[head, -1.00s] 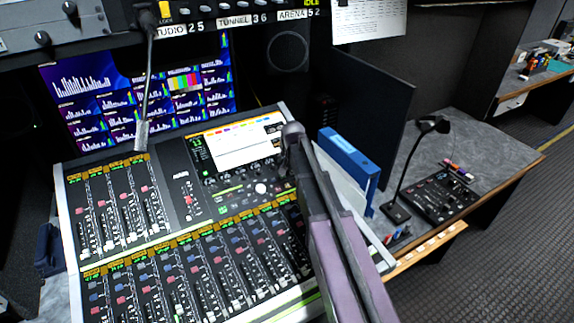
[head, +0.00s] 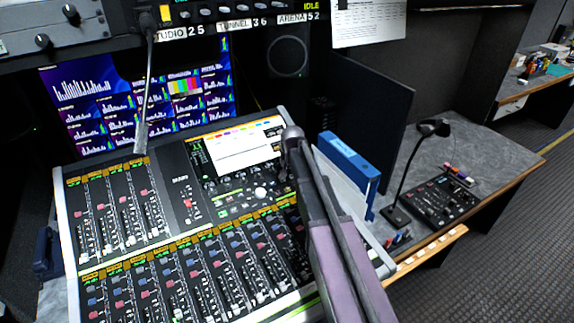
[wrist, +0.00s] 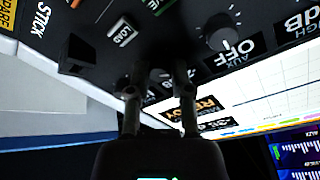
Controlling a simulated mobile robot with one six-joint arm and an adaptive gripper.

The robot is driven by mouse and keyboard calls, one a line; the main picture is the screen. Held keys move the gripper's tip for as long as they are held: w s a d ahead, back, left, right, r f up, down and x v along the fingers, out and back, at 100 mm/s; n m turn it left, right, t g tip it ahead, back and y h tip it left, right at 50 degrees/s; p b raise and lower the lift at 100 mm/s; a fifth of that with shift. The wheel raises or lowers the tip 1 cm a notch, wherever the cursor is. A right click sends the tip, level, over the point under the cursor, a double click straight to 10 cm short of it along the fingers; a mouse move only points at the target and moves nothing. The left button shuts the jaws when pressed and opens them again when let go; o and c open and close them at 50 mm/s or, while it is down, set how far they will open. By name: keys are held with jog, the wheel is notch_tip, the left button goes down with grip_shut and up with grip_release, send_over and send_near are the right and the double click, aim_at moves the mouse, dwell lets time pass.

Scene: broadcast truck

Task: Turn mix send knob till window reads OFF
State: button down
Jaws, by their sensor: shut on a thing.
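The mixing console (head: 178,161) fills the left and middle of the head view, with small knobs below its bright screen. My arm reaches over its right part and hides the fingertips there. In the wrist view my gripper (wrist: 157,80) is shut on a small dark knob (wrist: 156,76) on the panel. The fingers hide most of this knob. A small window beside the right finger is partly covered, and I cannot read it. A separate knob (wrist: 220,32) to the upper right, labelled AUX, has a window (wrist: 235,53) reading OFF.
The console screen (wrist: 268,92) lies right of the fingers in the wrist view. A LOAD button (wrist: 122,32) and a dark block (wrist: 77,55) are to the left. A blue binder (head: 348,157) stands right of my arm, with a gooseneck microphone (head: 402,180) beyond.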

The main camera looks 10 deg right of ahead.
jog(key=shift+n, duration=0.3)
jog(key=n, duration=0.5)
jog(key=shift+s+f+t, duration=0.1)
jog(key=shift+t, duration=0.2)
jog(key=n+y+b, duration=0.1)
jog(key=n, duration=0.5)
jog(key=shift+d, duration=0.15)
jog(key=shift+n, duration=0.3)
jog(key=c, duration=0.5)
grip_release()
jog(key=shift+m, duration=0.4)
